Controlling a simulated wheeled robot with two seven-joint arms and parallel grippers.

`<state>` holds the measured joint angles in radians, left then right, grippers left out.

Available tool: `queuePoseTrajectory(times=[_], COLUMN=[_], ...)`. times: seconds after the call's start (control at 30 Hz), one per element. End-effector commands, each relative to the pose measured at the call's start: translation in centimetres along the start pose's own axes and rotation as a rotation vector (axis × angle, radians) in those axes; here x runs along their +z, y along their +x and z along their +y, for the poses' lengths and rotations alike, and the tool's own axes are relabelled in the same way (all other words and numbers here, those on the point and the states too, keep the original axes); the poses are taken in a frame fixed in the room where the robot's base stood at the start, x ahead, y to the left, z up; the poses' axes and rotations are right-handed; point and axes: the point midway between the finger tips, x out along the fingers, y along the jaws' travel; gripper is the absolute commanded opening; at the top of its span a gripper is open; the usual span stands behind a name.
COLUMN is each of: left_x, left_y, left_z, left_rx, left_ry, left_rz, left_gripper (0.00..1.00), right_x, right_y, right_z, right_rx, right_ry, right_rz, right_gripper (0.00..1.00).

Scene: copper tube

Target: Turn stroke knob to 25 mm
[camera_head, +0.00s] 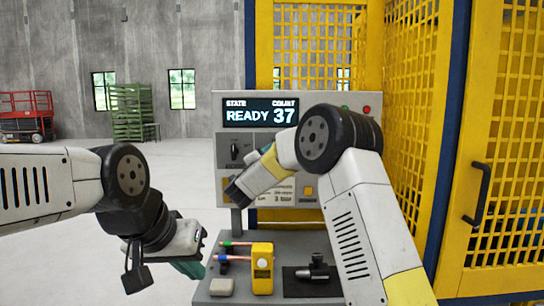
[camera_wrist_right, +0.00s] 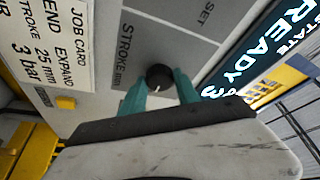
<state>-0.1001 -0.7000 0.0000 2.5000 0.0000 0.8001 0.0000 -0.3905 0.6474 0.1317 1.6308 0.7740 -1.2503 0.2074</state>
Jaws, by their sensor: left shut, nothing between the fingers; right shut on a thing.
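The stroke knob (camera_wrist_right: 159,77) is a small round black knob on the grey panel, beside the printed word STROKE. My right gripper (camera_wrist_right: 160,92) has its teal fingers on either side of the knob, shut on it. In the head view my right wrist covers the knob. The job card (camera_wrist_right: 45,50) reads 25 mm for stroke. My left gripper (camera_head: 190,268) is shut and empty, left of the bench and away from the panel.
The control panel display (camera_head: 261,112) reads READY 37. On the grey bench (camera_head: 245,297) are a yellow device (camera_head: 262,270), thin tubes (camera_head: 236,258), a pale block (camera_head: 221,287) and a dark tool (camera_head: 315,268) on a black mat. A yellow mesh guard (camera_head: 415,100) stands behind and right.

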Motion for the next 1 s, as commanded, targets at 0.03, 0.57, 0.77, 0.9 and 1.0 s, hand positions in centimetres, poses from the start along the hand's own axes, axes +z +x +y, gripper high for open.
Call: queuePoseTrajectory(times=[0.03, 0.57, 0.77, 0.9, 1.0], left_x=[0.0, 0.0, 0.0, 0.0, 0.0], left_y=[0.0, 0.0, 0.0, 0.0, 0.0], left_z=[0.0, 0.0, 0.0, 0.0, 0.0], left_rx=[0.000, 0.000, 0.000, 0.000, 0.000], left_ry=[0.000, 0.000, 0.000, 0.000, 0.000], left_rz=[0.000, 0.000, 0.000, 0.000, 0.000], left_gripper=[0.00, 0.00, 0.00, 0.00, 0.00], right_x=[0.0, 0.0, 0.1, 0.1, 0.1], right_y=[0.0, 0.0, -1.8, -4.4, -6.0], right_z=[0.1, 0.0, 0.0, 0.0, 0.0], right_rx=[0.002, 0.000, -0.001, 0.000, -0.001], right_ry=[-0.001, -0.001, -0.002, -0.002, -0.002], right_rz=[-0.001, 0.000, -0.003, -0.003, -0.004], right_gripper=[0.00, 0.59, 0.59, 0.59, 0.59])
